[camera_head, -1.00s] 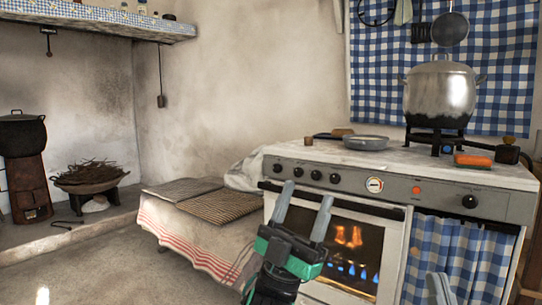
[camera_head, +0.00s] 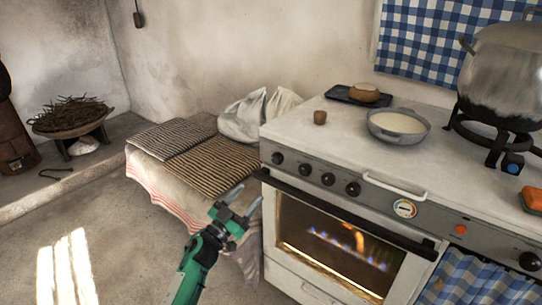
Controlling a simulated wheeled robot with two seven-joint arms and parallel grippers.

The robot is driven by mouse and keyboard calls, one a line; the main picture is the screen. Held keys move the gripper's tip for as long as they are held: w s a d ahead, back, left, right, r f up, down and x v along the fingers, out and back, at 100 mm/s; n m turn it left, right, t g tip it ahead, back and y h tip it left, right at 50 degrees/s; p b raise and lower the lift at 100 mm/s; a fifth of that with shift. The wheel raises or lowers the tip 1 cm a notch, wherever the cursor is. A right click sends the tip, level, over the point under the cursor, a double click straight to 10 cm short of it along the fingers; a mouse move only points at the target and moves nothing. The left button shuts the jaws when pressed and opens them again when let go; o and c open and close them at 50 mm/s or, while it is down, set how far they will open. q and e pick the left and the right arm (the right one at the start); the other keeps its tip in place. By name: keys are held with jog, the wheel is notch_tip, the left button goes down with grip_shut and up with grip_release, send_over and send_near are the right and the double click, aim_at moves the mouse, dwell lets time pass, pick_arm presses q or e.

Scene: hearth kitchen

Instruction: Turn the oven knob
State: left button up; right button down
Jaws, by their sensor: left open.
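The white oven (camera_head: 350,283) stands at the right, its glass door (camera_head: 335,245) shut with flames lit behind it. Several dark round oven knobs (camera_head: 305,169) sit in a row on the grey front panel, left of a round dial (camera_head: 404,208). Another dark knob (camera_head: 529,261) is at the far right of the panel. My left gripper (camera_head: 243,200) is open and empty, just left of the oven's front and lower than the knobs. It appears apart from them. My right gripper is out of view.
A dark door handle bar (camera_head: 345,215) runs below the knobs. A pan of white liquid (camera_head: 398,125) and a large metal pot (camera_head: 503,75) are on the stove top. A low bench with woven mats (camera_head: 205,165) adjoins the oven's left side. Floor at lower left is clear.

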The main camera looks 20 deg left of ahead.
aim_at(275, 161)
pick_arm(q)
jog(key=x, duration=0.6)
jog(key=b+x, duration=0.1)
jog(key=x, duration=0.5)
jog(key=shift+w+a+f+b, duration=0.15)
jog(key=shift+w+b, duration=0.15)
jog(key=shift+w, duration=0.1)
jog(key=shift+w+d+r, duration=0.25)
jog(key=shift+w+r, duration=0.05)
jog(key=shift+w, duration=0.3)
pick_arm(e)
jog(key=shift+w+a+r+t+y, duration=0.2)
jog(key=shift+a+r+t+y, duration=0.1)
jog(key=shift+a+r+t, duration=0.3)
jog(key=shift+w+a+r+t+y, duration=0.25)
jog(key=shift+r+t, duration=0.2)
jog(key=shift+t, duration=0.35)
pick_arm(q)
jog(key=c, duration=1)
